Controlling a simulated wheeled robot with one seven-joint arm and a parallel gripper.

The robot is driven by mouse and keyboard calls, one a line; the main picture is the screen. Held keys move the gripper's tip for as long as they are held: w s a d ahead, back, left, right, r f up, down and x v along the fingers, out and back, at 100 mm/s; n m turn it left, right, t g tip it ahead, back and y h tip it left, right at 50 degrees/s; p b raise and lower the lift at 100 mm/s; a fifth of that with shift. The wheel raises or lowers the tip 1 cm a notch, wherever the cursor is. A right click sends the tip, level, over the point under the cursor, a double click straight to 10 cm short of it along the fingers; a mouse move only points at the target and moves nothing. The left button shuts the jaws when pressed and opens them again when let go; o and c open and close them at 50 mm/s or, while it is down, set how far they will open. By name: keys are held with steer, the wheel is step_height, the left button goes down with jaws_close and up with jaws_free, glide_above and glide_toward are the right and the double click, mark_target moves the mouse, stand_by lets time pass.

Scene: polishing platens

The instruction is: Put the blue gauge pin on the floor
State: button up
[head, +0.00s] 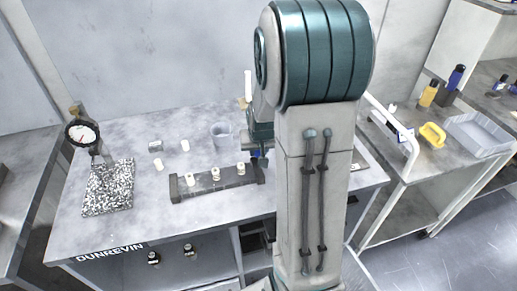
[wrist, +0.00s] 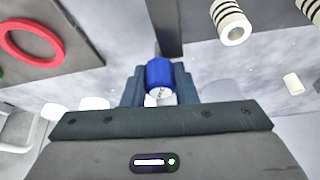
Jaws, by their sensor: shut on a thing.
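The blue gauge pin (wrist: 159,73) is between the fingers of my gripper (wrist: 158,88) in the wrist view, its pale end toward the camera. My gripper is shut on it. In the head view a small blue patch (head: 256,153) shows just below my gripper, over the bench near the right end of the dark rack; most of my gripper is hidden behind my arm. Grey floor (head: 470,225) shows at the lower right, between and beside the benches.
The bench (head: 140,222) holds a dark rack (head: 220,182) with white pins, loose white pieces (head: 185,146), a clear cup (head: 221,133) and a dial gauge (head: 82,134) on a speckled block. A right-hand bench (head: 413,166) carries bottles, a yellow item and a grey tray (head: 477,134).

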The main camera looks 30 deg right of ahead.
steer(key=shift+f, duration=0.1)
steer(key=o, duration=0.6)
steer(key=shift+f, duration=0.1)
steer(key=o, duration=0.4)
